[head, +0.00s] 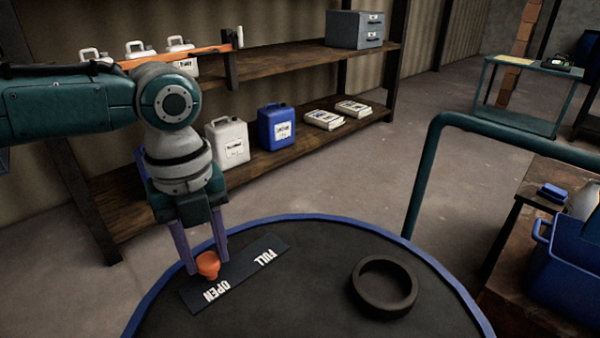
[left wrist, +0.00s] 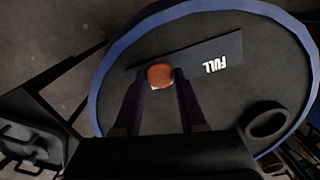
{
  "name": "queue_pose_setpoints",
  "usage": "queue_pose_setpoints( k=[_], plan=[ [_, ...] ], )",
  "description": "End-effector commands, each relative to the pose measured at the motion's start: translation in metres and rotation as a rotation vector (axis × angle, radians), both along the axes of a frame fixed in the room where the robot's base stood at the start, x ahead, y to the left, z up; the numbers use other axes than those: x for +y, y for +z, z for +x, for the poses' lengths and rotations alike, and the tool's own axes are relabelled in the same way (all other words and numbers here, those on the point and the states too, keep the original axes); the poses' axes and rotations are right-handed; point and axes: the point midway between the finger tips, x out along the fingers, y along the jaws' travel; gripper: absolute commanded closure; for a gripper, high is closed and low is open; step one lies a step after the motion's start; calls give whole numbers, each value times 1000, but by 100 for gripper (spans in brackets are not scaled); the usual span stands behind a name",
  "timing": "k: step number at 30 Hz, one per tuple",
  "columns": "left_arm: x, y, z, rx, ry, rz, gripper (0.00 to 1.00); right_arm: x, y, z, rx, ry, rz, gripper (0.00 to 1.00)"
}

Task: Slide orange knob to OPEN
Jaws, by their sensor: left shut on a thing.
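The orange knob (head: 208,264) stands on a dark slide plate (head: 252,263) on top of the vat (head: 320,290). The plate reads FULL at its far right end and OPEN at its near left end. The knob is beside the OPEN lettering, towards the plate's left edge. My left gripper (head: 207,259) points down with its purple fingers on both sides of the knob, shut on it. In the left wrist view the knob (left wrist: 160,75) sits between the fingertips; FULL shows to its right, and OPEN cannot be seen there. My right gripper is not in view.
A black ring (head: 384,286) lies on the vat lid, right of the plate. A teal rail (head: 420,180) rises beyond the vat's right side. Shelves (head: 290,140) with jugs stand behind. A blue bin (head: 565,265) is at the right.

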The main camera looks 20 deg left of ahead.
Motion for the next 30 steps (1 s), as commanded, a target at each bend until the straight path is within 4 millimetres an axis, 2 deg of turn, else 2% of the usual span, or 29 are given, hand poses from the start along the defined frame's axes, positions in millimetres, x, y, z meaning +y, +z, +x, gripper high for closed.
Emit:
queue_pose_setpoints(
  k=[8, 9, 17, 25, 30],
  plan=[
    [1, 0, -5, 17, 0, 2, 100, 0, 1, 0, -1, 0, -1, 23],
    [1, 0, -5, 17, 0, 2, 58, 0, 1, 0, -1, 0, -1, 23],
    [1, 0, -4, 15, 0, 2, 29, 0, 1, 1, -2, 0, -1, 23],
    [1, 1, -3, 11, -1, 2, 29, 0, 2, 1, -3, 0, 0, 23],
    [1, 23, -3, 9, -1, 3, 29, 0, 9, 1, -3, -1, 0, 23]
  ],
)
